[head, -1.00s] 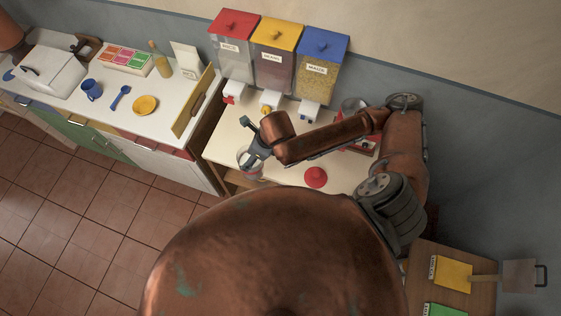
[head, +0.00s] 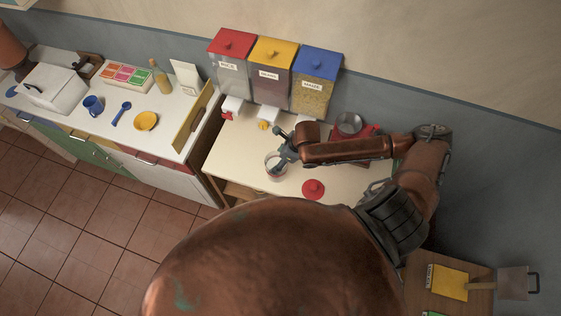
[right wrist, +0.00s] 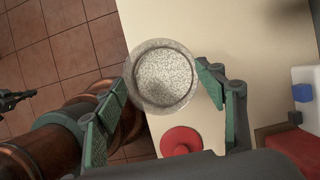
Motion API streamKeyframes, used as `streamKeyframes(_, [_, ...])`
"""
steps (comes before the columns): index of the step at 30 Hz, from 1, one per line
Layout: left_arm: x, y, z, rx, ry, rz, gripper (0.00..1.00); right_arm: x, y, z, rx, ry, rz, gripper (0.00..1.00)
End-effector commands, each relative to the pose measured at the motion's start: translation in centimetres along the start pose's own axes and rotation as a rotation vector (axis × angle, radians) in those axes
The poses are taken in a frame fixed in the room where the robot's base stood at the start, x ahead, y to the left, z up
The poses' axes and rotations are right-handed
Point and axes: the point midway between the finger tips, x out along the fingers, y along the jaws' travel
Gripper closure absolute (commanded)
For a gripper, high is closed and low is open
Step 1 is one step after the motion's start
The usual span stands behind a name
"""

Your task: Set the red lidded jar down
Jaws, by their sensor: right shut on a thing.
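The clear jar (head: 272,168), without its lid, is held in my right gripper (head: 284,157) near the front left edge of the pale counter. In the right wrist view the open jar (right wrist: 163,76) shows a pale grainy filling, and the fingers of my right gripper (right wrist: 162,92) press it from both sides. I cannot tell whether its base touches the counter. A round red lid with a knob (head: 313,189) lies on the counter to the right of the jar. The lid also shows below the jar in the right wrist view (right wrist: 180,141).
Red, yellow and blue-topped dispensers (head: 271,75) stand along the back wall. A red device with a metal bowl (head: 350,125) stands behind my right forearm. The counter's left part (head: 232,155) is bare. A side counter (head: 178,115) holds crockery.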

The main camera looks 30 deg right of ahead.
Motion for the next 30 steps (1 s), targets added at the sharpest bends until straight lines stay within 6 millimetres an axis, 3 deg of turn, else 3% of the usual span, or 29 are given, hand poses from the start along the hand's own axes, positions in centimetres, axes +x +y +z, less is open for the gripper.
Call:
streamKeyframes(7, [-0.4,0.0,0.0,0.0,0.0,0.0,1.0,0.9,-1.0,-1.0,0.001,-0.002,-0.001,0.94])
streamKeyframes(15, [-0.7,0.0,0.0,0.0,0.0,0.0,1.0,3.5,-1.0,-2.0,-0.001,-0.004,0.0,0.94])
streamKeyframes(23, [-0.7,0.0,0.0,0.0,0.0,0.0,1.0,3.8,-1.0,-2.1,-0.003,-0.004,-0.001,0.94])
streamKeyframes(24, [-0.7,0.0,0.0,0.0,0.0,0.0,1.0,3.8,-1.0,-2.3,-0.002,0.0,0.0,0.34])
streamKeyframes(30, [-0.7,0.0,0.0,-0.001,0.0,0.0,1.0,3.8,-1.0,-2.3,-0.002,0.0,0.0,0.2])
